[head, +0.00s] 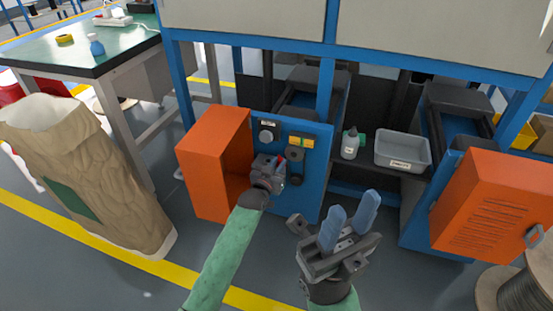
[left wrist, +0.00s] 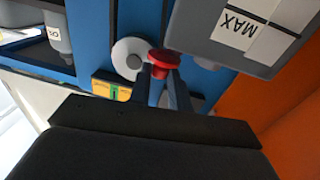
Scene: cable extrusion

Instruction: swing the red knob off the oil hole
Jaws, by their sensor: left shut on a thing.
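The red knob (left wrist: 163,60) sits between the two dark fingers of my left gripper (left wrist: 160,72) in the left wrist view, close beside a grey box marked MAX (left wrist: 235,30). In the head view only a small red bit of the knob (head: 281,160) shows near the grey unit on the blue panel. My left gripper (head: 272,174) is shut on the knob there. The oil hole cannot be made out. My right gripper (head: 355,202), with blue fingers, is open and empty in front of the panel.
An orange door (head: 213,160) stands open left of the blue panel (head: 312,190). A pale round disc (left wrist: 130,56) is beside the knob. A bottle (head: 350,144) and grey bin (head: 403,150) stand on a shelf at right. A large sack (head: 85,170) stands at left.

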